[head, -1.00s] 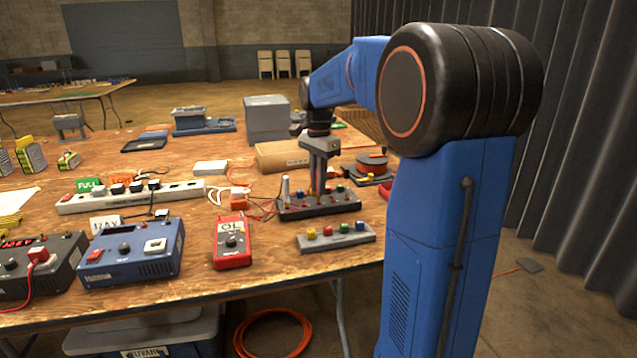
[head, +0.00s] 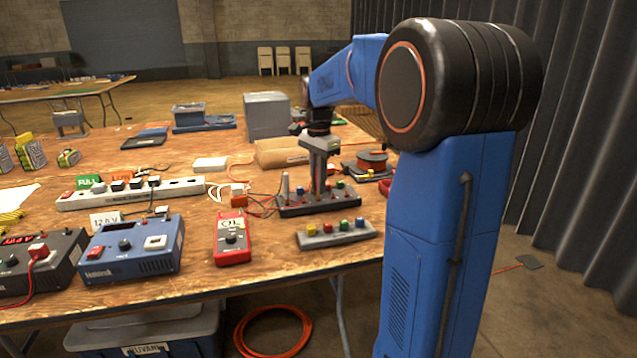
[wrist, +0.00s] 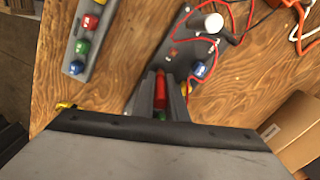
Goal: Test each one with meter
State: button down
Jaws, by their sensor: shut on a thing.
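The red meter (head: 232,250) lies face up near the table's front, its screen reading like "OL". My gripper (head: 318,190) points down over a dark board (head: 290,208) with coloured knobs and a pale upright cylinder. In the wrist view my gripper (wrist: 162,95) is shut on a red cylinder-shaped piece (wrist: 161,85). Its lower end is hidden, so I cannot tell whether it touches the board. Red leads run beside the board. Black chargers (head: 136,187) sit on a white power strip (head: 185,189), with a green FULL card (head: 87,182) and a red card behind.
A grey strip with coloured knobs (head: 325,241) lies in front of the board. Blue (head: 135,265) and dark (head: 45,280) power units stand front left. A cardboard box (head: 280,153), grey box (head: 267,115) and cable reel (head: 371,160) stand behind.

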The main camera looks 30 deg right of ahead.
jog(key=shift+f, duration=0.25)
dwell(0.4)
jog(key=c, duration=1.4)
grip_release()
jog(key=shift+o, duration=0.2)
jog(key=shift+r, duration=0.1)
jog(key=shift+r, duration=3.65)
jog(key=shift+a, duration=0.1)
